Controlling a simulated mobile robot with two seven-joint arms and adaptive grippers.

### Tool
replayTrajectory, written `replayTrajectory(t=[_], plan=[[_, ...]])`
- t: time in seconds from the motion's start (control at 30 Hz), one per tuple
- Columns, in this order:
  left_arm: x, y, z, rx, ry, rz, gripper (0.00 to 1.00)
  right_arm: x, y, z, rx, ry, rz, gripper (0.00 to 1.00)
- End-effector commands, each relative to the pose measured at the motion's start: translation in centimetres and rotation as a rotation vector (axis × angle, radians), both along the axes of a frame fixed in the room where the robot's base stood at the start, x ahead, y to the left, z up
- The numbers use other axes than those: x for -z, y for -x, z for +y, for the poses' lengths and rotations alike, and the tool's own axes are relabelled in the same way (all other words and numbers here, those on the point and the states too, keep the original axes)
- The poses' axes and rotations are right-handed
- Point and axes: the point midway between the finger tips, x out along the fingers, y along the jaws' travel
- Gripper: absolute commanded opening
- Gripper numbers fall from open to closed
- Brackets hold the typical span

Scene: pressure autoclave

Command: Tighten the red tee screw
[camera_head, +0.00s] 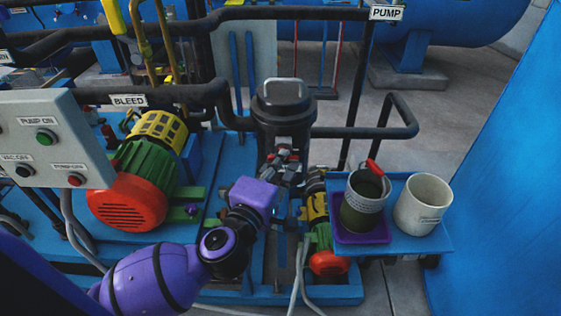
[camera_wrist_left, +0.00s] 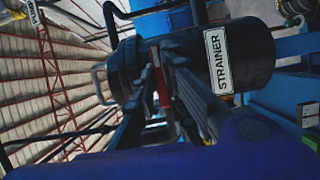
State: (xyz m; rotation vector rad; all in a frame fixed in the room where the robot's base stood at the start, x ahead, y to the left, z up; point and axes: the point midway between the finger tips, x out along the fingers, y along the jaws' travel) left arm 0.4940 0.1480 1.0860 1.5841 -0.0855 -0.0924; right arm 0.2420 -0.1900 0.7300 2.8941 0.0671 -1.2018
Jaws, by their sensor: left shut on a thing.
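The dark strainer (camera_head: 284,125) stands upright in the middle of the head view, with a grey handle on its lid. In the left wrist view the strainer (camera_wrist_left: 243,58) looks tipped sideways and carries a white STRAINER label. The red tee screw (camera_wrist_left: 159,76) shows as a red bar at the strainer's side, between the fingers of my left gripper (camera_wrist_left: 163,62). In the head view my left gripper (camera_head: 287,162) is at the strainer's front, shut on the red tee screw; its fingers hide most of the screw. My right gripper is in neither view.
A control panel (camera_head: 45,140) and a red-and-green motor (camera_head: 128,200) are at the left. Dark pipes run behind the strainer.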

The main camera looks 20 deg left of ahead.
Motion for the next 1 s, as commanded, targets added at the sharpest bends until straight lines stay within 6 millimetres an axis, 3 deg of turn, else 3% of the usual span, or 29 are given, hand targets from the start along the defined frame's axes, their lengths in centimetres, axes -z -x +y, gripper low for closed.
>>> replayTrajectory(t=[0.13, 0.17, 0.3, 0.67, 0.77, 1.0], plan=[[0.2, 0.0, 0.0, 0.0, 0.001, 0.003, 0.0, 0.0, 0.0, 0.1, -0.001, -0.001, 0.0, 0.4], [0.2, 0.0, 0.0, 0.0, 0.001, 0.003, 0.14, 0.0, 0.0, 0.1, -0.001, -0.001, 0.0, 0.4], [0.2, 0.0, 0.0, 0.0, 0.001, 0.003, 0.29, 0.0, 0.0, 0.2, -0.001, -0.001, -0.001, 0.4], [0.1, 0.5, 0.1, 0.0, 0.001, 0.002, 0.29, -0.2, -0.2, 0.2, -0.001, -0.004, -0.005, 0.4], [0.2, 1.6, 0.2, 0.0, 0.002, 0.004, 0.29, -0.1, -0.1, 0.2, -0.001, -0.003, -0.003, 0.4], [0.2, 6.7, 0.8, 0.0, 0.001, 0.006, 0.29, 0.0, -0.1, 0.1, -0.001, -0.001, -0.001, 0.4]])
